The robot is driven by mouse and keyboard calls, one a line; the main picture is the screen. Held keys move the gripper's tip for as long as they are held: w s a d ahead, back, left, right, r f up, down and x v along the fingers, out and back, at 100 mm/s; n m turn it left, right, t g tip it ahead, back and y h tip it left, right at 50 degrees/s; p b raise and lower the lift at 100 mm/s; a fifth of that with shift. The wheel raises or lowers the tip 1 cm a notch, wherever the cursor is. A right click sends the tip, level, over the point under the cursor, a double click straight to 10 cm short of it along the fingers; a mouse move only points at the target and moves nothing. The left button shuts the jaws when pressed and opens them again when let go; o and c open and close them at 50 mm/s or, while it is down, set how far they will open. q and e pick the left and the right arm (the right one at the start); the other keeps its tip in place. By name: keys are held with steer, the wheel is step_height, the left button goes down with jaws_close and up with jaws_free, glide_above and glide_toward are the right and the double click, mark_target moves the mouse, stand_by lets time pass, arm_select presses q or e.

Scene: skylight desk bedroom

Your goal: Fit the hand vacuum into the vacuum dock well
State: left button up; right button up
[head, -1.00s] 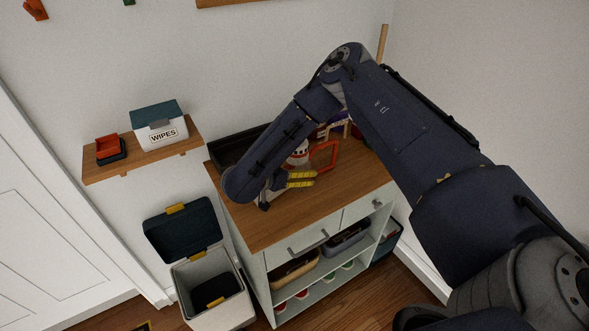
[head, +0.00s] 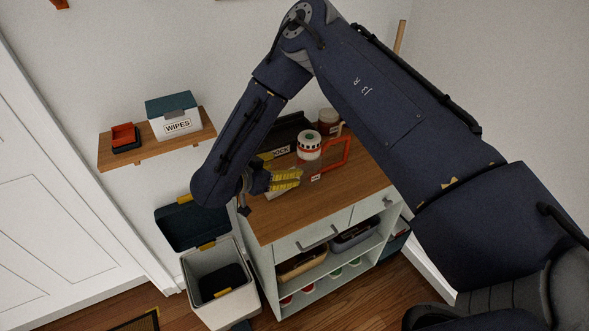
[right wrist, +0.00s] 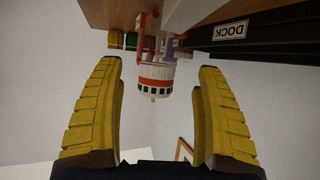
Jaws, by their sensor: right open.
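A white and red cylinder (head: 308,148) with dark squares round it stands on the wooden cabinet top, beside an orange loop handle (head: 347,152). This seems to be the hand vacuum, but I cannot tell whether the loop belongs to it. The black dock (head: 291,131), labelled DOCK, lies behind and left of it, partly hidden by my arm. My right gripper (head: 299,178) is open and empty, with yellow fingers, just in front of the cylinder. In the right wrist view the cylinder (right wrist: 155,76) shows between the spread fingers, apart from them; the dock (right wrist: 270,42) is at upper right. My left gripper is out of view.
A wall shelf (head: 150,150) at left holds a wipes box (head: 174,118) and a small red and black container (head: 124,137). An open bin (head: 222,290) stands left of the cabinet. A dark red jar (head: 328,118) stands behind the cylinder. The front of the cabinet top is clear.

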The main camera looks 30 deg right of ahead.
steer(key=c, duration=0.6)
steer(key=shift+f, duration=0.1)
steer(key=shift+c, duration=0.2)
